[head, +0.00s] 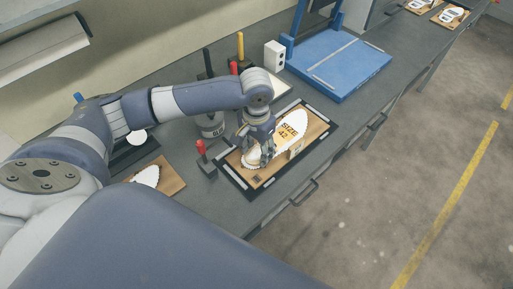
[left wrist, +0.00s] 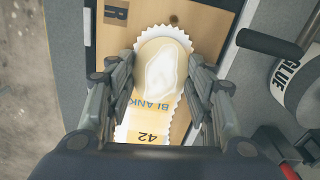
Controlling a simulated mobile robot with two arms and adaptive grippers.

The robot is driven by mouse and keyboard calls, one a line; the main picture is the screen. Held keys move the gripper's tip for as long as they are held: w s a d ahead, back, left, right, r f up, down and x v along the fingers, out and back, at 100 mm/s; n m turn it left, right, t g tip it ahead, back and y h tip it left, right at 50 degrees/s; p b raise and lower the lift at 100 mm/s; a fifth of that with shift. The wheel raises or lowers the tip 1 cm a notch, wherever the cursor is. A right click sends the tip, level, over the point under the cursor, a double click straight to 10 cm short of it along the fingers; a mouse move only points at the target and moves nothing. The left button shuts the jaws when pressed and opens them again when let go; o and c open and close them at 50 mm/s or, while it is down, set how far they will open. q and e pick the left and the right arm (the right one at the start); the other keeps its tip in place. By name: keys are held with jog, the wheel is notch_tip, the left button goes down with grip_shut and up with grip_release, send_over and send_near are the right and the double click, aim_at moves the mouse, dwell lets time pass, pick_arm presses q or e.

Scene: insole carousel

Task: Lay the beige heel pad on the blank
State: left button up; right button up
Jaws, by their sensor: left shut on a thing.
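The blank (head: 292,122) is a white insole shape with a scalloped edge, marked SIZE 42. It lies on a wooden board (head: 318,128), and its lettering also shows in the left wrist view (left wrist: 150,104). My left gripper (head: 262,153) is over the near end of the blank, pointing down. In the left wrist view the beige heel pad (left wrist: 163,70) is between its fingers, which are shut on it. A pale glossy patch is on the pad. The pad overlaps the blank's rounded end; I cannot tell whether it touches. My right gripper is not in view.
The board sits on a black mat (head: 237,181) near the bench's front edge. A red-handled clamp (head: 201,147) and a glue pot (head: 212,128) stand close by on the left. Another board with a white piece (head: 148,176) lies further left. A blue platform (head: 345,62) stands behind.

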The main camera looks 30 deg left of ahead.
aim_at(257, 153)
pick_arm(q)
jog(key=shift+s+d+f, duration=0.1)
jog(key=shift+s+f, duration=0.35)
jog(key=shift+f, duration=0.2)
jog(key=o, duration=0.8)
jog(key=shift+c, duration=0.2)
jog(key=shift+w+f, duration=0.2)
jog(key=shift+w, duration=0.1)
jog(key=shift+r, duration=0.1)
jog(key=shift+r, duration=0.1)
jog(key=shift+w+r, duration=0.1)
jog(key=shift+r, duration=0.15)
notch_tip(257, 153, up, 13)
jog(key=b, duration=0.1)
jog(key=shift+b, duration=0.35)
jog(key=shift+w, duration=0.1)
